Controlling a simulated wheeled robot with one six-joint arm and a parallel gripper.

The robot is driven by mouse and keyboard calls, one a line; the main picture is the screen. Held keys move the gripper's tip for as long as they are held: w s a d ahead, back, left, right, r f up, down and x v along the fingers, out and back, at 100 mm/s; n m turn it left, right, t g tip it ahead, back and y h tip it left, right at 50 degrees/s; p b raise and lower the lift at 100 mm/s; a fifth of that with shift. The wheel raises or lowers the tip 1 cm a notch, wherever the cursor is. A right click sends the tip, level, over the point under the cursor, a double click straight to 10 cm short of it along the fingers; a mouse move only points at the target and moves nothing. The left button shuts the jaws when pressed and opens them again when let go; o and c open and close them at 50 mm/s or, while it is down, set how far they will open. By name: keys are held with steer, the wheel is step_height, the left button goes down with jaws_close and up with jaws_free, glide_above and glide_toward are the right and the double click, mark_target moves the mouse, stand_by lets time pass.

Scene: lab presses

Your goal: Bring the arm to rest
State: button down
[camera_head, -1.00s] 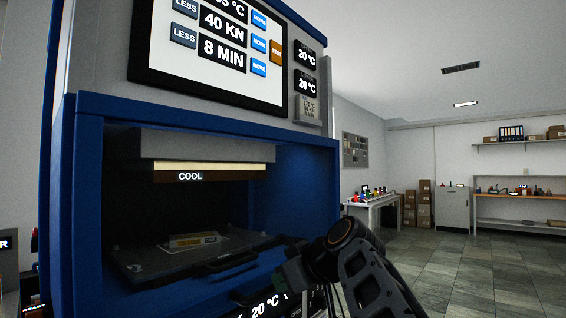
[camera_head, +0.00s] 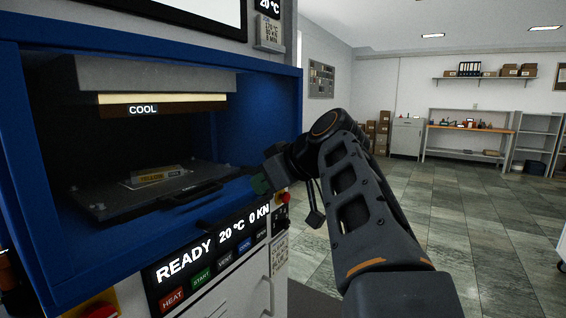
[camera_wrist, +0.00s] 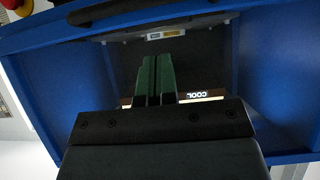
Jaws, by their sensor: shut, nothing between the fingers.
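My arm (camera_head: 362,200) reaches up from the lower right in the head view, bent at a joint near the press opening. My gripper (camera_head: 262,184) is beside the right front of the blue press, its fingers mostly hidden in that view. In the wrist view my gripper (camera_wrist: 157,60) shows two green fingers together, shut and empty, pointing toward the press opening. The blue press (camera_head: 268,95) has an open chamber with a dark lower plate (camera_head: 115,205) and a panel marked COOL (camera_head: 143,110). A small labelled item (camera_head: 158,175) lies on the plate.
The press front panel (camera_head: 215,248) reads READY, 20 °C and 0 KN, with several buttons below. A red knob (camera_head: 283,197) sits near my arm. Shelves and a bench (camera_head: 470,130) stand by the far wall. The tiled floor (camera_head: 480,220) to the right is clear.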

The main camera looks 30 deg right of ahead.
steer(key=v, duration=0.6)
steer(key=shift+a, duration=0.1)
